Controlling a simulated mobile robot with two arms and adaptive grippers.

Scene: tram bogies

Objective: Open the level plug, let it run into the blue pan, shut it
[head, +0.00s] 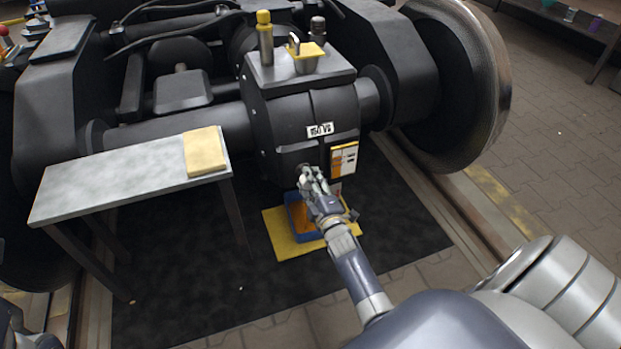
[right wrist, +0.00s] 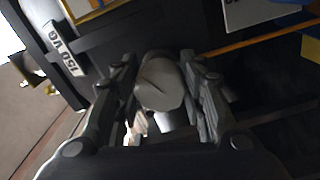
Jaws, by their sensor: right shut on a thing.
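The dark gearbox housing (head: 285,115) stands between the bogie's wheels with a "150 VG" label (head: 320,130). My right gripper (head: 308,180) is at its lower front face. In the right wrist view its fingers (right wrist: 160,95) are shut on the grey level plug (right wrist: 160,82). Whether the plug is clear of its hole is hidden. A thin orange-brown stream (right wrist: 258,40) runs from beside the fingers towards the blue pan (right wrist: 312,28). In the head view the blue pan (head: 293,215) stands below my gripper with orange-brown liquid in it. My left gripper is not clearly visible.
A yellow mat (head: 280,242) lies under the pan on a dark floor mat (head: 200,270). A grey bench (head: 110,180) with a yellow cloth (head: 204,152) stands at left. A yellow-capped cylinder (head: 265,40) and yellow-topped part (head: 305,55) stand on the housing. A wheel (head: 470,90) and rail bound the right.

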